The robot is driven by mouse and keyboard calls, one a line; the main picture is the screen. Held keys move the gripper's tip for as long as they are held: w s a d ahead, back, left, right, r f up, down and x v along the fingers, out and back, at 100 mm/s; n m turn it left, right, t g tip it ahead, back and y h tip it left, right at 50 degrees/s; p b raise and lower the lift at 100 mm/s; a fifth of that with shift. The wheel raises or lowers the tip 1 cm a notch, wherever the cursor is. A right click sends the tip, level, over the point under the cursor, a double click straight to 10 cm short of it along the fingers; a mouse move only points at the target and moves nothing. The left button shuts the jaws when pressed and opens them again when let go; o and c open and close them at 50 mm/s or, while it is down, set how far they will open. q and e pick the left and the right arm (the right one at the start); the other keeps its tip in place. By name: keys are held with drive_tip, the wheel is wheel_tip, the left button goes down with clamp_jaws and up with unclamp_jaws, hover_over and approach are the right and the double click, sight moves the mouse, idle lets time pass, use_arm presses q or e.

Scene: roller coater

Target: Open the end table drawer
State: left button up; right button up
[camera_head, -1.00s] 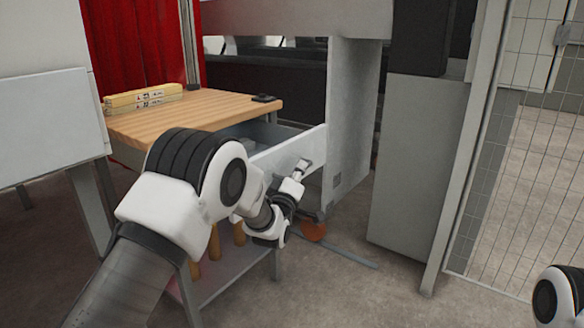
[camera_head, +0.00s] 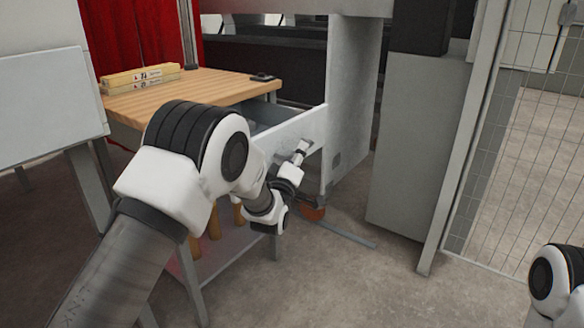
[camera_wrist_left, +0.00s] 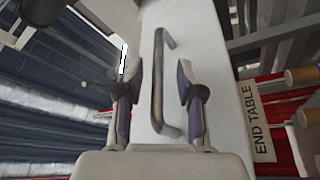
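The end table has a wooden top (camera_head: 190,92) and stands left of centre. Its drawer is pulled out, with the inside showing behind the pale drawer front (camera_head: 300,128). My left gripper (camera_head: 303,150) is at the outer side of that front. In the left wrist view the dark bar handle (camera_wrist_left: 158,85) on the drawer front lies between my left gripper's fingers (camera_wrist_left: 158,95). The fingers are apart, with a visible gap on each side of the handle. An "END TABLE" label (camera_wrist_left: 256,120) shows at right. My right gripper is out of view; only part of that arm shows at lower right.
A grey machine panel (camera_head: 350,110) stands close behind the drawer front. A grey cabinet (camera_head: 412,150) and mesh fence (camera_head: 510,180) are at right. Yellow boxes (camera_head: 140,78) sit on the table. The floor in front is open.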

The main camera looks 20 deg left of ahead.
use_arm(q)
drive_tip(key=v, duration=1)
drive_tip(key=shift+s, duration=0.2)
drive_tip(key=shift+f, duration=0.15)
drive_tip(key=s+a+f+g+y, duration=0.1)
drive_tip(key=s+a+f+g, duration=0.15)
drive_tip(key=f, duration=0.75)
drive_tip(key=s+a+f+g, duration=0.15)
drive_tip(key=s+f, duration=0.25)
drive_tip(key=f, duration=0.5)
drive_tip(key=s+a+f+m+g, duration=0.1)
drive_tip(key=s+f+m+g, duration=0.1)
drive_tip(key=s+f+g, duration=0.7)
drive_tip(key=s+a+f+m+g, duration=0.1)
drive_tip(key=s+f+m+g, duration=0.2)
drive_tip(key=s+f, duration=1.05)
drive_tip(key=s+r+m+g, duration=0.2)
drive_tip(key=s+m+g, duration=0.35)
drive_tip(key=s, duration=0.75)
wheel_tip(320, 180, up, 31)
drive_tip(key=t+p, duration=0.1)
drive_tip(key=p, duration=3)
drive_tip(key=shift+d+r+m+h, duration=0.2)
drive_tip(key=shift+d+m+h, duration=0.1)
drive_tip(key=shift+d+m, duration=0.05)
